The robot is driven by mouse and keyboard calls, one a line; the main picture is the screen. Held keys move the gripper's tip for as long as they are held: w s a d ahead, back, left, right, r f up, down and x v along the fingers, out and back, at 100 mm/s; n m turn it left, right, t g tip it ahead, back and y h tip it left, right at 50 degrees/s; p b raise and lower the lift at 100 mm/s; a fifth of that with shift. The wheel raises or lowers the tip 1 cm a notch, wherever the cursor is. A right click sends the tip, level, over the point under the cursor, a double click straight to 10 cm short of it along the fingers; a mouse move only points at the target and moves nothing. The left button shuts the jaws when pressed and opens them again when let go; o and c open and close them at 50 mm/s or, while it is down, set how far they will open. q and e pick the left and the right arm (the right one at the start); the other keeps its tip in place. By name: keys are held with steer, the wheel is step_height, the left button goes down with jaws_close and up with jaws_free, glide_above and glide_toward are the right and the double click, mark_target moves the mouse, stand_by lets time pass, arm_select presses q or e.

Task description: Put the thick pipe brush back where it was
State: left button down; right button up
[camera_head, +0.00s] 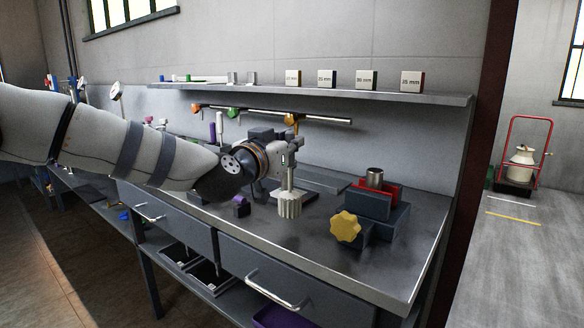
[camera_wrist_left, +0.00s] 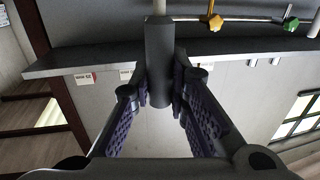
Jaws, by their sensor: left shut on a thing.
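The thick pipe brush (camera_head: 289,205) hangs upright below my left gripper (camera_head: 284,160), its pale ribbed head down, above the bench top. The left wrist view, which looks upside down, shows its dark grey handle (camera_wrist_left: 159,65) between the two fingers of my left gripper (camera_wrist_left: 160,95), with a thin pale stem at the top edge. The left gripper is shut on the handle. A wall rail (camera_head: 325,119) with an orange hook (camera_head: 196,108), a green hook (camera_head: 233,112) and a yellow hook (camera_head: 291,119) is behind the gripper. My right gripper is not in view.
A vise with red jaws (camera_head: 392,191) holds a short metal pipe (camera_head: 375,177), with a yellow knob (camera_head: 346,228) in front. The shelf (camera_head: 340,96) above the rail carries several size-labelled blocks (camera_head: 411,81). A small purple-topped item (camera_head: 241,207) stands on the bench (camera_head: 310,250).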

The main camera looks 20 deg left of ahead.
mark_target(290, 175)
arm_select(q)
steer(key=f, duration=0.4)
steer(key=shift+w+a+b, duration=0.1)
steer(key=shift+w+b, duration=0.25)
steer(key=shift+w, duration=0.05)
steer(key=shift+r, duration=0.2)
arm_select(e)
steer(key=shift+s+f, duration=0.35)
arm_select(q)
steer(key=shift+f, duration=0.2)
steer(key=c, duration=1.5)
jaws_free()
steer(key=shift+c, duration=0.2)
